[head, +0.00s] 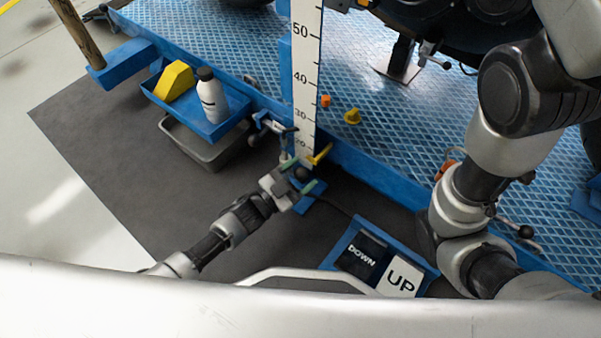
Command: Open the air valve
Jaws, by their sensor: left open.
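A yellow lever (321,154), which looks like the air valve's handle, sits at the foot of the tall white ruler, by the blue platform edge. It slants up to the right. The valve body is not clear; a dark round part (302,173) shows just below the lever. My left gripper (301,176) is open, with its green-tipped fingers apart on either side of this dark part, just below and left of the lever. I cannot tell whether the fingers touch anything. My right arm crosses the right side, but its gripper is out of view.
The white ruler (306,75) rises behind the lever. A blue tray (215,127) with a white bottle (211,97) and a yellow block (175,81) is at left, above a grey bin (190,148). DOWN and UP pedals (400,278) lie at lower right. The dark mat is clear at left.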

